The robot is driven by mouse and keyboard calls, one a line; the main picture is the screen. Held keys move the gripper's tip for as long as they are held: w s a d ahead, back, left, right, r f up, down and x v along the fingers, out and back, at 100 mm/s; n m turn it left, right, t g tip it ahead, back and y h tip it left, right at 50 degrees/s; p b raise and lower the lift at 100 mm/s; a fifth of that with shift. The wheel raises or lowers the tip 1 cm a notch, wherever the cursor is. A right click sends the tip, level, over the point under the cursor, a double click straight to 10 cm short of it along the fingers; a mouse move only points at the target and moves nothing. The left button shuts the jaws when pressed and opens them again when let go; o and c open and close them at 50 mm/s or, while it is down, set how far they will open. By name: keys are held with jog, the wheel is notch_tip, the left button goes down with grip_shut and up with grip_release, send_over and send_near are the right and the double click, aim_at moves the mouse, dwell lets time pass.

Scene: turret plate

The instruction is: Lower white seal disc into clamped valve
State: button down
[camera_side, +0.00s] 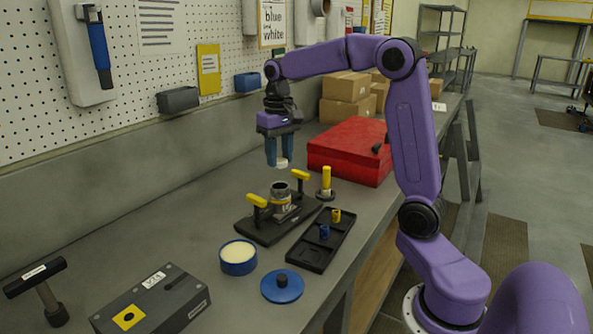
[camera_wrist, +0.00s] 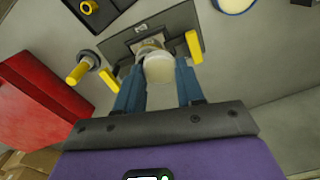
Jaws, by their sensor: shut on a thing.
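The white seal disc (camera_side: 283,163) is held between the blue fingertips of my gripper (camera_side: 278,152). It also shows in the wrist view (camera_wrist: 159,68), between the two blue fingers (camera_wrist: 160,85). The metal valve (camera_side: 281,195) sits upright on a dark base plate (camera_side: 262,229), between two yellow-handled clamps (camera_side: 257,201). My gripper is above the valve, and the disc is apart from it with a gap in the side view. In the wrist view the disc hides most of the valve (camera_wrist: 150,43).
A yellow-handled tool (camera_side: 326,181) stands right of the valve, near a red box (camera_side: 352,150). A black tray (camera_side: 318,247) with small yellow and blue parts lies in front. A blue tub (camera_side: 238,258), a blue lid (camera_side: 282,286) and a grey box (camera_side: 152,305) are nearer.

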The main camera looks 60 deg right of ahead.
jog(key=shift+m, duration=0.6)
jog(key=shift+w+d+f, duration=0.6)
jog(key=shift+d+f, duration=0.15)
jog(key=shift+f, duration=0.2)
jog(key=shift+w+d+f, duration=0.55)
jog(key=shift+d+f, duration=0.15)
jog(key=shift+f, duration=0.25)
jog(key=shift+w+d+f, duration=0.6)
jog(key=shift+d+f, duration=0.15)
jog(key=shift+f, duration=0.2)
jog(key=shift+f, duration=1.55)
jog(key=c, duration=0.6)
grip_release()
jog(key=shift+r, duration=0.15)
notch_tip(320, 180, up, 17)
jog(key=shift+r, duration=0.1)
